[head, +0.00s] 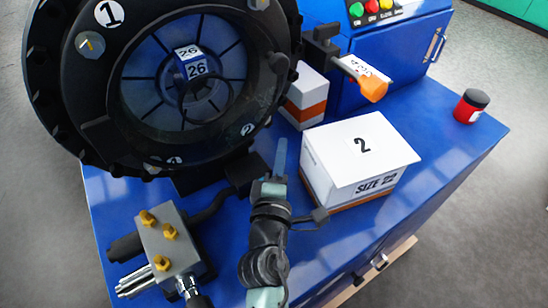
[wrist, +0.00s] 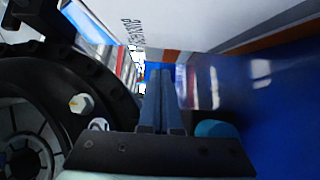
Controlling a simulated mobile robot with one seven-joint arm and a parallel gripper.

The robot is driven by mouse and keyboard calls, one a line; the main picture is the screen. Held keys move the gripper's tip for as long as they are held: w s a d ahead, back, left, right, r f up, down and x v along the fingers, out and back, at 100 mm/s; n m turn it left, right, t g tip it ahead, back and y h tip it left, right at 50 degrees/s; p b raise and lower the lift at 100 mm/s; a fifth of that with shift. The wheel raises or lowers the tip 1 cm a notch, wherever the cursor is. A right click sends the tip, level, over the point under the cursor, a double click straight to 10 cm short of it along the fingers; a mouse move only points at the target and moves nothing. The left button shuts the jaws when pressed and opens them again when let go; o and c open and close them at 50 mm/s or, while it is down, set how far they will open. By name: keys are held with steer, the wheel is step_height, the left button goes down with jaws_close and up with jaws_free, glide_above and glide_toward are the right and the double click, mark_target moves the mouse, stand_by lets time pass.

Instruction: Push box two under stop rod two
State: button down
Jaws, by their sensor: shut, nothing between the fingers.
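Box two (head: 362,160), white with an orange base band and marked "2" and "SIZE 22", sits on the blue bench top. An orange-tipped rod (head: 372,88) with a white label sticks out from a black mount behind it; the label is too small to read, so I cannot tell if it is stop rod two. My gripper (head: 281,150) is shut and empty, low beside the left side of box two; a small gap seems to show. In the wrist view my fingers (wrist: 160,90) point forward along a white box wall (wrist: 240,20).
Another white box with an orange band (head: 305,97) stands behind box two, near the rod. A large black wheel (head: 180,85) rises at the left. A metal block with brass fittings (head: 170,245) is front left. A red jar (head: 470,106) stands near the right edge, with clear bench around it.

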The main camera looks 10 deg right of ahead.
steer(key=shift+s+d+r+p, duration=0.2)
steer(key=shift+s+d+p, duration=0.25)
steer(key=shift+s+d, duration=0.35)
steer(key=shift+s+d+f, duration=0.1)
steer(key=shift+s+d, duration=0.1)
steer(key=shift+d, duration=0.05)
